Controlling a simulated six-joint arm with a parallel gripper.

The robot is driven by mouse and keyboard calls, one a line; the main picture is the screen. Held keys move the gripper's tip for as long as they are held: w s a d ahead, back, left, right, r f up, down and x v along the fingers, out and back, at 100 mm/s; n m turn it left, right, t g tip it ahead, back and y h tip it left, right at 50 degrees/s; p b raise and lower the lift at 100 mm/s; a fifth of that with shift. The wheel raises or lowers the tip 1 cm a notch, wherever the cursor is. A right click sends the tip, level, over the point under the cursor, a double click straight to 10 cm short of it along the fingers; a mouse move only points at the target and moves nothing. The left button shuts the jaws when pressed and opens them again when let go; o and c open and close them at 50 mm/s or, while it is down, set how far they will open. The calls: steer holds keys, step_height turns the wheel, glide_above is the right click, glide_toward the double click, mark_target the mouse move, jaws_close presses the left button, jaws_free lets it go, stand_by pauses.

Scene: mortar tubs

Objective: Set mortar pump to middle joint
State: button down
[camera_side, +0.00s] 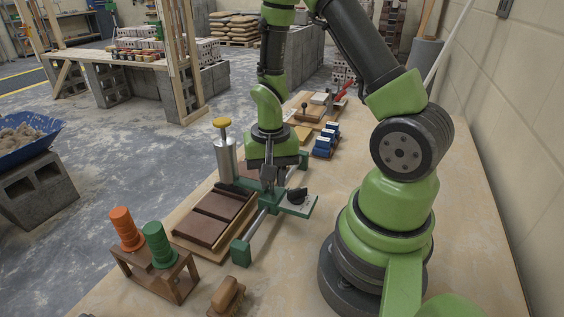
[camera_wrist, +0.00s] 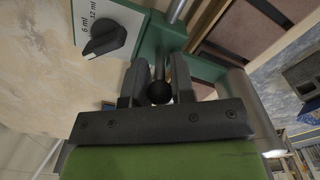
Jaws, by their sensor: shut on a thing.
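The mortar pump is a silver cylinder (camera_side: 226,157) with a yellow top knob (camera_side: 221,122), standing upright beside a green carriage. Part of the cylinder also shows at the right of the wrist view (camera_wrist: 252,103). My gripper (camera_side: 268,184) is over the carriage, with its fingers shut on a small black ball knob (camera_wrist: 158,92), seen between them in the wrist view. A green plate with a black dial (camera_side: 297,195) sits to its right; the wrist view shows the dial (camera_wrist: 104,38) marked 6 ml and 12 ml. Brown bricks (camera_side: 215,216) with joints between them lie left of the rail (camera_side: 256,224).
A green end block (camera_side: 240,252) closes the near end of the rail. A wooden-handled tool (camera_side: 227,296) lies in front.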

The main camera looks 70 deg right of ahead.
steer(key=shift+a, duration=0.65)
steer(key=c, duration=1)
jaws_free()
step_height(320, 180, up, 10)
